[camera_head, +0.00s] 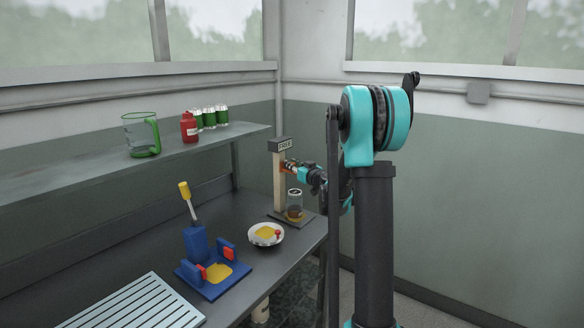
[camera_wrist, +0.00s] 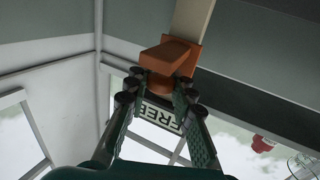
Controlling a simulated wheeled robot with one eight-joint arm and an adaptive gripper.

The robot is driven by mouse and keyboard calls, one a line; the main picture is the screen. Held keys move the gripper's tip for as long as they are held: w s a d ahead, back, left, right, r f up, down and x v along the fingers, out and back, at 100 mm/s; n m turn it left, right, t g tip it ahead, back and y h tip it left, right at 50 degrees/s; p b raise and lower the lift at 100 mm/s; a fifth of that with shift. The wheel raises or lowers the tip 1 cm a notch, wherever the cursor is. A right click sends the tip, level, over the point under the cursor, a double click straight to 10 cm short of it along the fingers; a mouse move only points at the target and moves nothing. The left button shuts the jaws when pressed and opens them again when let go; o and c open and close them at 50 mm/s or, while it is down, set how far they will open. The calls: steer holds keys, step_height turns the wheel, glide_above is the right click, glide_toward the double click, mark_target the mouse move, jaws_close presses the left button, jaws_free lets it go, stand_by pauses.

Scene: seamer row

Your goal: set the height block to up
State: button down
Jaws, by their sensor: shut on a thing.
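The orange height block (camera_head: 285,168) sits on a pale upright post (camera_head: 279,192) at the back right of the bench, in its upper part, below a sign reading FREE (camera_head: 282,145). In the wrist view the block (camera_wrist: 166,57) is large, around the post (camera_wrist: 192,18), with the FREE sign (camera_wrist: 160,115) behind my fingers. My gripper (camera_head: 294,168) reaches the block from the right. In the wrist view my gripper (camera_wrist: 158,90) is shut on the block's near part, which the fingertips partly cover.
A glass jar with brown contents (camera_head: 295,206) stands on the post's base plate (camera_head: 305,220). A white bowl (camera_head: 253,240), a blue fixture with a yellow-handled lever (camera_head: 197,243) and a slatted rack (camera_head: 135,305) stand leftward. A shelf (camera_head: 90,172) holds a jug, red bottle and cans.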

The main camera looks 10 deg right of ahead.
steer(key=c, duration=1.3)
jaws_free()
steer(key=shift+r, duration=0.1)
steer(key=v, duration=1.2)
steer(key=s+a+f+g, duration=0.4)
steer(key=s+a+f, duration=0.1)
steer(key=s, duration=0.4)
steer(key=s+a+f+g, duration=0.3)
steer(key=s+a+f, duration=0.25)
steer(key=s, duration=0.25)
steer(key=s+d+f+m+g+h, duration=0.2)
steer(key=s+f, duration=0.4)
steer(key=s, duration=0.4)
steer(key=s+d+f+m+g+h, duration=0.2)
steer(key=s+d+f+g+h, duration=0.1)
steer(key=s, duration=0.7)
step_height(320, 180, down, 3)
steer(key=d+h, duration=0.1)
steer(key=d, duration=0.2)
steer(key=shift+s+m+h, duration=0.3)
steer(key=shift+s+h, duration=0.1)
